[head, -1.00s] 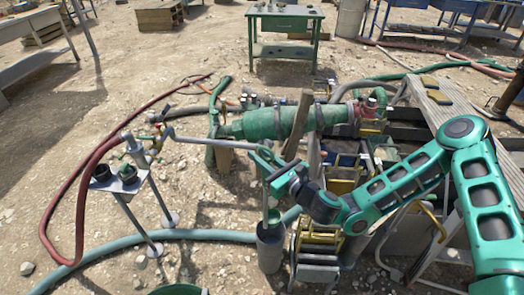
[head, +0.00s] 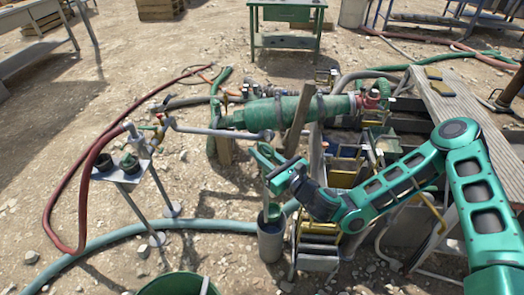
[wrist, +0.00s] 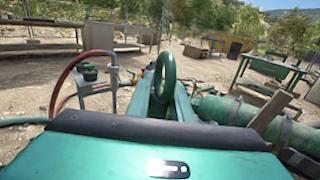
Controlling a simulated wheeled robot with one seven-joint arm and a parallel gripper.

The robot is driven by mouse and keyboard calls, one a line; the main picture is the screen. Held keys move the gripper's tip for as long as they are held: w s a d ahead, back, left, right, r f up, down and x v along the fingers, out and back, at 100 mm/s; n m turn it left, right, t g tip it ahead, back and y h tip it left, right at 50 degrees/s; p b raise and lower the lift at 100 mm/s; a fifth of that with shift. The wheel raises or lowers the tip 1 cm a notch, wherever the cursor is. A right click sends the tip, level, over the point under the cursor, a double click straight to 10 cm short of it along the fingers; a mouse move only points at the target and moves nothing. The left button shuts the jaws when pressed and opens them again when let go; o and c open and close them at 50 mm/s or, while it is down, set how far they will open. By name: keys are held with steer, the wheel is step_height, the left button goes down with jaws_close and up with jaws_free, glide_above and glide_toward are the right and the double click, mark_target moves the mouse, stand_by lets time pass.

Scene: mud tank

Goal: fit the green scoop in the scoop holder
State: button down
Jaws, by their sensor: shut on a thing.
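The green scoop (head: 273,212) hangs upright below my gripper (head: 266,164), which is shut on its handle. In the wrist view the scoop's green ring-shaped handle end (wrist: 165,76) stands up between the jaws (wrist: 166,98). A grey upright cylinder, which looks like the scoop holder (head: 271,243), stands on the ground right below. The scoop's lower end is at the holder's mouth and overlaps its rim in the head view. I cannot tell how far inside it is. The holder is not seen in the wrist view.
A yellow and grey crate-like frame (head: 319,243) stands close right of the holder. A pale green hose (head: 205,227) runs along the ground behind it. A green tub (head: 178,284) is at the front left.

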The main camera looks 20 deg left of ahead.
step_height(320, 180, down, 8)
stand_by(1.4)
stand_by(0.3)
step_height(320, 180, down, 7)
stand_by(1.0)
steer(key=shift+f, duration=2.45)
stand_by(0.7)
steer(key=c, duration=1.5)
jaws_free()
steer(key=shift+d, duration=0.15)
steer(key=v, duration=1)
steer(key=shift+s+d+f, duration=0.15)
steer(key=shift+d, duration=0.1)
